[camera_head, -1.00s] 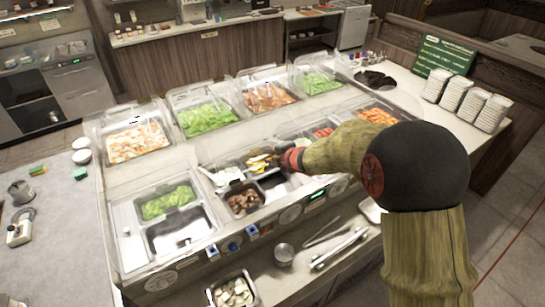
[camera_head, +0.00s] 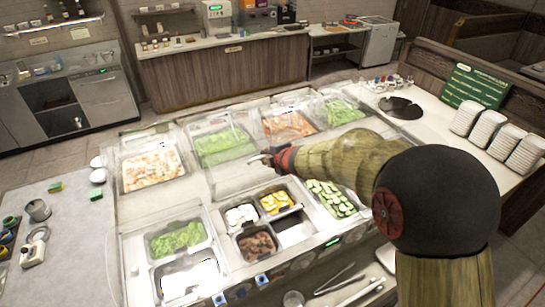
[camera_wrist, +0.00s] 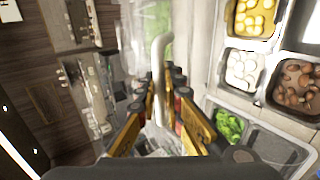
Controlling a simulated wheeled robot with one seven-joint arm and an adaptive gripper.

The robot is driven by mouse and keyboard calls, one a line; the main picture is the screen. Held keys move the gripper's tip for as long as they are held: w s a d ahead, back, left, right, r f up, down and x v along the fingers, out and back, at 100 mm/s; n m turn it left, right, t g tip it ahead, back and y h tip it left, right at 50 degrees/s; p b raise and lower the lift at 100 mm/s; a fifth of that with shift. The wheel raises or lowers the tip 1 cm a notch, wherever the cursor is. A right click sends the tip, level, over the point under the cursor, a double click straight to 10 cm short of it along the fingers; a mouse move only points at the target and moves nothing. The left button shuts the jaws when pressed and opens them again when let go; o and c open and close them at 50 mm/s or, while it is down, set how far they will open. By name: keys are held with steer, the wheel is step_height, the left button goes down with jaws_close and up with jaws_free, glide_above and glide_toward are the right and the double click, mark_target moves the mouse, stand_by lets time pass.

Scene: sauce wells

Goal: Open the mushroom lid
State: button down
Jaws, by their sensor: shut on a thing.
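My gripper (camera_head: 267,160) is over the ledge between the front and back rows of wells. In the wrist view its fingers (camera_wrist: 160,96) are closed around a pale curved bar (camera_wrist: 158,55), which looks like a clear lid's handle. The lid's panel is hard to make out. Brown pieces that look like mushrooms (camera_head: 257,244) lie in a small uncovered pan in the front row; they also show in the wrist view (camera_wrist: 298,84). Beside them are white pieces (camera_head: 240,214) and yellow pieces (camera_head: 276,202).
Clear lids cover the back wells of shrimp-coloured food (camera_head: 152,170) and greens (camera_head: 222,146). Cucumber slices (camera_head: 331,198) lie right of the small pans. A green sign (camera_head: 476,84) and plate stacks (camera_head: 488,133) stand at the right. The left counter (camera_head: 70,240) has free room.

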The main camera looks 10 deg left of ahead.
steer(key=shift+w+a+r, duration=0.2)
steer(key=shift+w+r, duration=0.15)
steer(key=c, duration=2.2)
jaws_free()
steer(key=shift+s, duration=0.1)
steer(key=shift+c, duration=0.2)
steer(key=v, duration=1.2)
steer(key=shift+d, duration=0.1)
